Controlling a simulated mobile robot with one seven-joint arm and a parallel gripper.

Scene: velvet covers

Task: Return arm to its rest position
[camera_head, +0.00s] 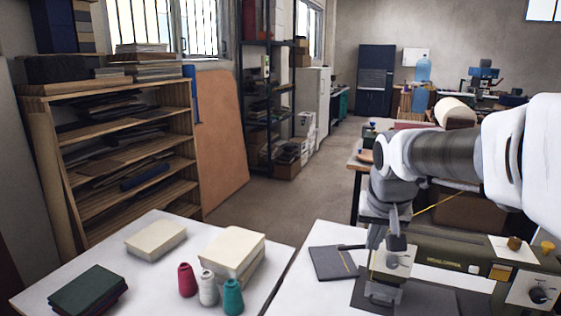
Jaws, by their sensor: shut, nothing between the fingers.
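My white and grey arm (450,155) reaches in from the right edge at mid-height and bends down at the wrist. My gripper (396,240) hangs below the wrist, pointing down. It is shut and empty. A dark flat folder (331,263) lies on the white right table (295,290), just left of the gripper.
The left white table (160,285) bears a dark green stack (88,290), cream blocks (233,252), and red (187,280), white (208,287) and teal (233,296) thread cones. A wooden shelf (125,150) stands at the left. The floor (285,200) beyond is clear.

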